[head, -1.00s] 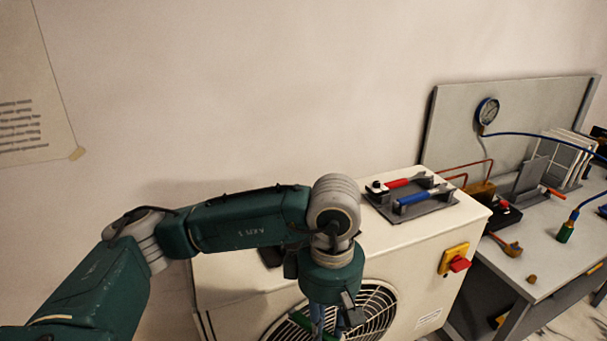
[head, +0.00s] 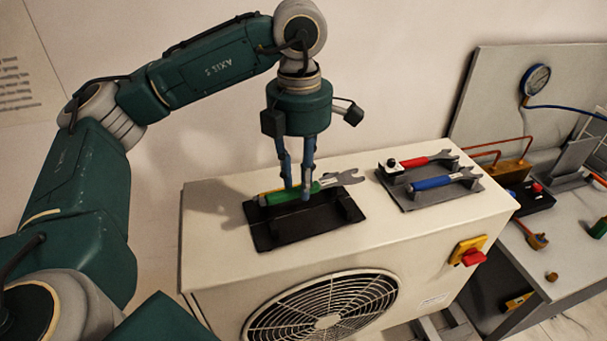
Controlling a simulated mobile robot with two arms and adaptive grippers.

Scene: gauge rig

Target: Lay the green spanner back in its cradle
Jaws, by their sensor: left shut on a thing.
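The green spanner (head: 284,195) has a green handle and a grey open-ended head that points right. My left gripper (head: 299,192) points down and is shut on its handle. The spanner is at the black cradle (head: 275,234) on top of the white fan unit, roughly along the cradle's length. I cannot tell whether the spanner touches the cradle's supports or hangs just above them. A strip of yellow (head: 269,191) shows just behind the green handle, mostly hidden. My right gripper is not in view.
A grey cradle (head: 412,206) to the right holds a red spanner (head: 428,160) and a blue spanner (head: 432,183). The white unit's top (head: 213,218) is bare left of the black cradle. A red switch (head: 473,257) is on its front. A bench with a gauge (head: 537,79) stands right.

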